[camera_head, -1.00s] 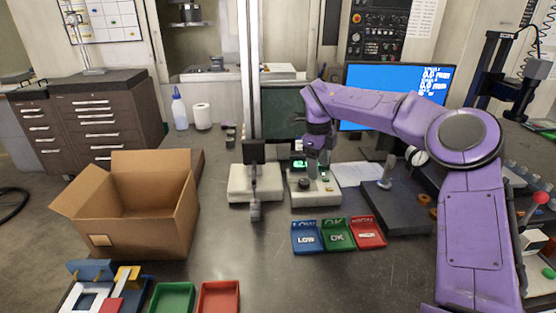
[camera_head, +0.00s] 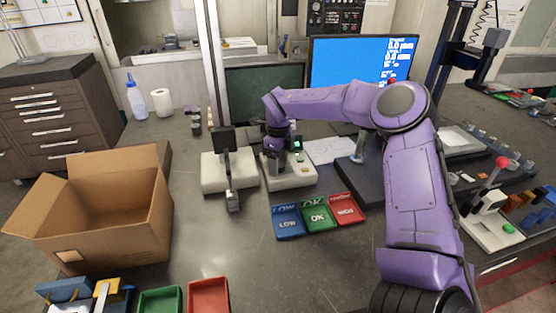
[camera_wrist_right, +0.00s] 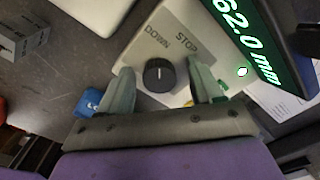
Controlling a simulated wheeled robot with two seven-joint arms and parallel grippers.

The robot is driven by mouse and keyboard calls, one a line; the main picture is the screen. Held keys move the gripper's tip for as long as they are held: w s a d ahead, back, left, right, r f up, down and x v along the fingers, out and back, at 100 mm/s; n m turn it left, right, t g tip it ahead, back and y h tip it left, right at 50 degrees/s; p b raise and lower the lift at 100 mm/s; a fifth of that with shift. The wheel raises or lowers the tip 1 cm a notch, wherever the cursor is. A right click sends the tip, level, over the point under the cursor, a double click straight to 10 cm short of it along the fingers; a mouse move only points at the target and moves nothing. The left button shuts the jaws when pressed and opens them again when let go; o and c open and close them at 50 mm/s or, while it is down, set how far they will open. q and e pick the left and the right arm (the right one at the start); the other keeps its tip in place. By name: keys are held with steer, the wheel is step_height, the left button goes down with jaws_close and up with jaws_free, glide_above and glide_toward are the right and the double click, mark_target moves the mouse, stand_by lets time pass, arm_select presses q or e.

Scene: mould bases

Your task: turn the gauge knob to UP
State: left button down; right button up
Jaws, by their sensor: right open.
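The gauge (camera_head: 299,179) is a pale box with a small lit display, standing in mid-bench in the head view. In the right wrist view its black round knob (camera_wrist_right: 159,75) sits on a grey panel marked DOWN and STOP. No UP label is readable there, and I cannot tell where the knob points. The green display (camera_wrist_right: 245,35) reads 62.0 mm. My right gripper (camera_wrist_right: 160,68) is open, with one finger on each side of the knob and gaps visible between. In the head view the right gripper (camera_head: 277,157) covers the knob. My left gripper is not in view.
Blue LOW, green OK and red HIGH trays (camera_head: 318,217) lie in front of the gauge. A pale stand with an upright post (camera_head: 228,172) is close on its left, a dark block (camera_head: 370,190) on its right. An open cardboard box (camera_head: 105,215) stands at left.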

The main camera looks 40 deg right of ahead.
steer(key=shift+s+r, duration=0.15)
steer(key=shift+s, duration=0.15)
steer(key=shift+w, duration=0.1)
steer(key=c, duration=1.1)
steer(key=shift+o, duration=0.2)
